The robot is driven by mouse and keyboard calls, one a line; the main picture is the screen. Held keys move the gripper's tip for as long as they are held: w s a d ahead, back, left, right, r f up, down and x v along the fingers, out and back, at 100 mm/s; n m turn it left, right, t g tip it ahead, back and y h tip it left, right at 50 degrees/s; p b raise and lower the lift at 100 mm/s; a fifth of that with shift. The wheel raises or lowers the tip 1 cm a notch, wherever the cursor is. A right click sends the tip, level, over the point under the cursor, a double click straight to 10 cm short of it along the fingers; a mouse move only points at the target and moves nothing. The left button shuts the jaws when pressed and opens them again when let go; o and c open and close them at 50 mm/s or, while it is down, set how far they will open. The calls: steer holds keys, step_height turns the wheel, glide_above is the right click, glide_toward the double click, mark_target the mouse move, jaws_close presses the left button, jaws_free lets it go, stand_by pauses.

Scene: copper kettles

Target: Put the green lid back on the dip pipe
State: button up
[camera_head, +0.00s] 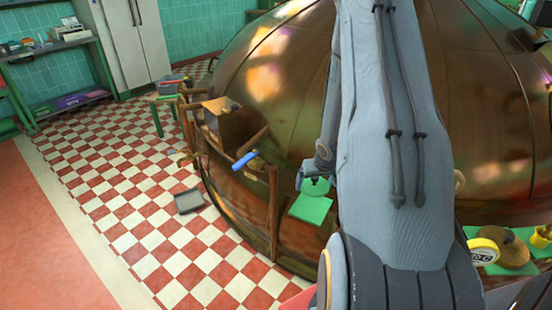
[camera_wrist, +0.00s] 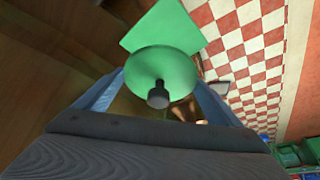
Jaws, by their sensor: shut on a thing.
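The round green lid (camera_wrist: 163,62) with a dark knob sits between the two fingers of my gripper (camera_wrist: 158,88) in the wrist view. My gripper is shut on it. In the head view the lid (camera_head: 316,187) shows partly, below my gripper (camera_head: 318,172) and beside my arm. A flat green square (camera_wrist: 160,27) lies beyond the lid; it also shows in the head view (camera_head: 310,208). The lid overlaps its edge in the wrist view, and I cannot tell whether they touch. I cannot make out the dip pipe in either view.
A large copper kettle (camera_head: 285,75) fills the middle, with a railing (camera_head: 272,210) in front. A blue-handled thing (camera_head: 244,160) is at the railing. A grey pan (camera_head: 188,201) lies on the checkered floor. A yellow-rimmed round thing (camera_head: 483,250) is at right. Floor at left is largely clear.

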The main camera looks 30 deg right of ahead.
steer(key=a+r+n, duration=0.1)
steer(key=a+n, duration=0.1)
steer(key=a, duration=1.4)
steer(key=s+a+r+n+y, duration=0.1)
steer(key=a+r+n, duration=0.1)
steer(key=a, duration=1.4)
steer(key=shift+s+a+y, duration=0.15)
steer(key=shift+s+y, duration=0.05)
steer(key=shift+y, duration=0.1)
